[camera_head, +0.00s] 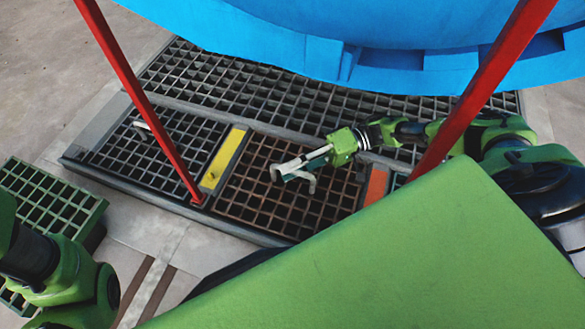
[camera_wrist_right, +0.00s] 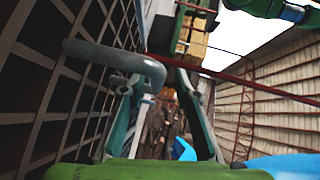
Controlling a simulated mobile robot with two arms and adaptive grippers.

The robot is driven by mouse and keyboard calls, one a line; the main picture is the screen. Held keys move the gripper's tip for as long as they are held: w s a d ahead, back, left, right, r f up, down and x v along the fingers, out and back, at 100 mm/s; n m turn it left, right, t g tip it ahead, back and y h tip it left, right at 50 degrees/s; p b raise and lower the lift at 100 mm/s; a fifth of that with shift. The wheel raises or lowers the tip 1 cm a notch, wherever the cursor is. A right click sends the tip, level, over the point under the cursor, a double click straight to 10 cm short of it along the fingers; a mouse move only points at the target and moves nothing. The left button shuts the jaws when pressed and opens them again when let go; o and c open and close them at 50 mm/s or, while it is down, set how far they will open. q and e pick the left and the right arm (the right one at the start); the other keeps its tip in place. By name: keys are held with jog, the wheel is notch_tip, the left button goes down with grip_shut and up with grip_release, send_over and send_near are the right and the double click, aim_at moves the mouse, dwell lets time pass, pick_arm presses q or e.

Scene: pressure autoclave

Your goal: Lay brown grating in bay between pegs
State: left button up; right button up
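The brown grating (camera_head: 258,196) lies in the bay between a yellow plate (camera_head: 223,158) and an orange plate (camera_head: 376,187), looking about level with the floor. Its grey bent handle (camera_head: 298,176) stands up near its middle and also shows in the right wrist view (camera_wrist_right: 112,58). My right gripper (camera_head: 312,163) is at the handle. In the wrist view its fingers (camera_wrist_right: 165,100) are apart with nothing clearly between them, and the handle crosses by one finger. I cannot make out the pegs. My left arm shows at the lower left, but its gripper is out of view.
Dark grating panels (camera_head: 155,153) lie to the left and behind. Red posts (camera_head: 128,75) rise at both sides of the bay, and the blue vessel (camera_head: 400,35) overhangs the back.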

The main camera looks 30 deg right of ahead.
jog(key=shift+s+d+f, duration=0.1)
jog(key=shift+s+f, duration=0.05)
jog(key=shift+f, duration=0.1)
jog(key=d, duration=0.3)
jog(key=d+r, duration=0.1)
jog(key=d, duration=0.6)
jog(key=shift+s+d+r, duration=0.3)
jog(key=shift+r, duration=0.1)
jog(key=shift+s+d+r, duration=0.1)
jog(key=shift+d+r, duration=0.05)
jog(key=shift+d, duration=0.4)
